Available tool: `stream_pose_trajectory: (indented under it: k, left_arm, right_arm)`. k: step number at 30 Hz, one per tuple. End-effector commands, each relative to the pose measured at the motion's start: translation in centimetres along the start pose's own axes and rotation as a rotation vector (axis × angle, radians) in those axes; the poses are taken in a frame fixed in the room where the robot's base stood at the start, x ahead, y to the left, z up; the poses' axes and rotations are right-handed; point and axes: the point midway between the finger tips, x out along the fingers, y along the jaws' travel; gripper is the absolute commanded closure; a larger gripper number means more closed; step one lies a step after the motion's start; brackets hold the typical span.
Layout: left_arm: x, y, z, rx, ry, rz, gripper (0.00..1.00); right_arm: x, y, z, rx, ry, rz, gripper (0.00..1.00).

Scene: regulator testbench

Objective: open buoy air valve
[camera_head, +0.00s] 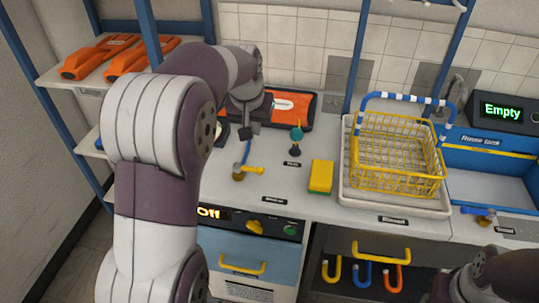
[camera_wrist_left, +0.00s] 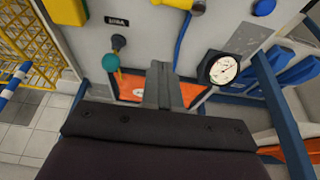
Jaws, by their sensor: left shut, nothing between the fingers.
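My left gripper (camera_head: 248,131) is shut and empty, pointing down over the counter at the back. In the left wrist view its fingers (camera_wrist_left: 163,84) are together in front of an orange item (camera_wrist_left: 188,94). A teal-topped valve knob (camera_head: 296,134) stands to the right of the gripper, apart from it; it also shows in the left wrist view (camera_wrist_left: 111,61). A yellow-handled valve (camera_head: 248,170) with a blue hose (camera_head: 246,152) is nearer the front. The labels are too small to tell which is the buoy air valve. My right gripper is not in view.
A round gauge (camera_wrist_left: 221,68) is beside the fingers. A yellow sponge (camera_head: 321,176) and a yellow wire basket (camera_head: 395,150) in a white tray are to the right. Orange items (camera_head: 100,57) lie on the left shelf. Blue posts (camera_head: 361,50) rise behind the counter.

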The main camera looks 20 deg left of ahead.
Motion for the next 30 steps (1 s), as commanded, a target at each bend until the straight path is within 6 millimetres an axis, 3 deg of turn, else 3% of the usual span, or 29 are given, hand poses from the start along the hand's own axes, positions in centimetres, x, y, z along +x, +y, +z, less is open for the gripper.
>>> stream_pose_trajectory:
  k: [6, 10, 23, 30]
  left_arm:
    - [0.1, 0.0, 0.0, 0.001, 0.0, 0.0, 1.0]
    - [1.3, 0.0, 0.1, 0.001, -0.002, 0.0, 1.0]
    - [10.3, 0.0, 0.1, 0.001, -0.002, 0.0, 1.0]
    - [9.5, 0.0, 3.3, 0.001, 0.002, 0.0, 1.0]
  right_arm:
    - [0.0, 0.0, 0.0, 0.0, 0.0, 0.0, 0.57]
    - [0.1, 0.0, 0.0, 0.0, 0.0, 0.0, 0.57]
    - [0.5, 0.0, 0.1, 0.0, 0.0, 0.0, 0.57]
    - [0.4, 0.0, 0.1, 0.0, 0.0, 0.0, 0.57]
